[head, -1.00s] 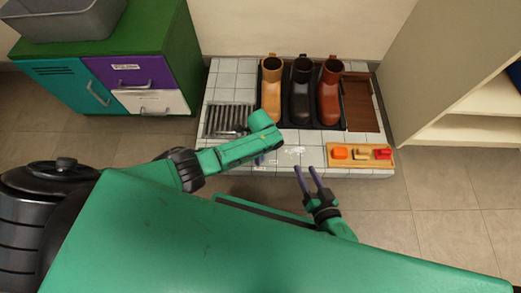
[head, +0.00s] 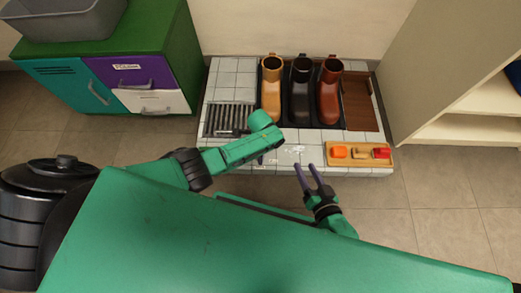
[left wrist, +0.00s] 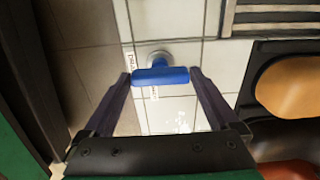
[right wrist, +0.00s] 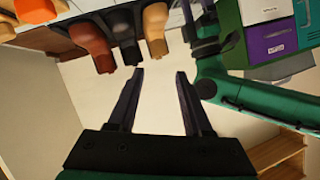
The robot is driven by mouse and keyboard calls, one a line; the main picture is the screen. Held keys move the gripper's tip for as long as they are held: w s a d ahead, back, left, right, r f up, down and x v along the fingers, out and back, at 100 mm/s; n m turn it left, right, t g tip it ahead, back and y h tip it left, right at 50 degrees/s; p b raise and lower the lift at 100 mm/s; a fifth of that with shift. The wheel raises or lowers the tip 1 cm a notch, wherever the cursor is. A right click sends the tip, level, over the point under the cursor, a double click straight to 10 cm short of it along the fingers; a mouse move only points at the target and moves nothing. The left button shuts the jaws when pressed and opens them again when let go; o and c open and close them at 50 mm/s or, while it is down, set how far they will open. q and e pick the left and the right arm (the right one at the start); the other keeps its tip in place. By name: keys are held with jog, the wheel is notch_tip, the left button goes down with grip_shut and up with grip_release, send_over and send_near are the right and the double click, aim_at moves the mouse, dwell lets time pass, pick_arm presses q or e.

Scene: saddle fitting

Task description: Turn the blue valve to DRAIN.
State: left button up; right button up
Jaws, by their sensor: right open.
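The blue valve (left wrist: 160,76) shows in the left wrist view as a T-shaped handle on a round metal stem, its bar lying across the picture. My left gripper (left wrist: 161,74) has its fingers apart, one tip at each end of the bar; whether they touch it I cannot tell. Small labels stand beside the valve, one at the left (left wrist: 130,62) and one below (left wrist: 153,93); I cannot read them clearly. In the head view my left forearm hides the valve. My right gripper (head: 310,165) is open and empty near the platform's front edge.
The white tiled platform (head: 225,78) bears a drain grate (head: 231,116) and three boots, tan (head: 271,90), black (head: 301,92) and brown (head: 329,92). A wooden board (head: 345,160) with coloured pieces lies front right. A green cabinet (head: 180,45) stands left, shelves (head: 470,125) right.

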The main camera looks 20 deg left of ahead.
jog(key=shift+r, duration=0.1)
pick_arm(q)
notch_tip(320, 180, up, 9)
jog(key=p, duration=0.6)
jog(key=shift+f, duration=0.2)
pick_arm(e)
notch_tip(320, 180, up, 7)
jog(key=g, duration=0.1)
pick_arm(q)
notch_tip(320, 180, up, 6)
jog(key=p, duration=0.3)
jog(key=shift+p, duration=0.35)
pick_arm(e)
jog(key=s+d+r+n+g+h, duration=0.1)
jog(key=d+r+g+h, duration=0.1)
jog(key=d+g, duration=0.3)
jog(key=d+h, duration=0.1)
jog(key=d, duration=0.1)
jog(key=shift+s+d+r+n+g, duration=0.15)
jog(key=shift+d+r+n+g, duration=0.15)
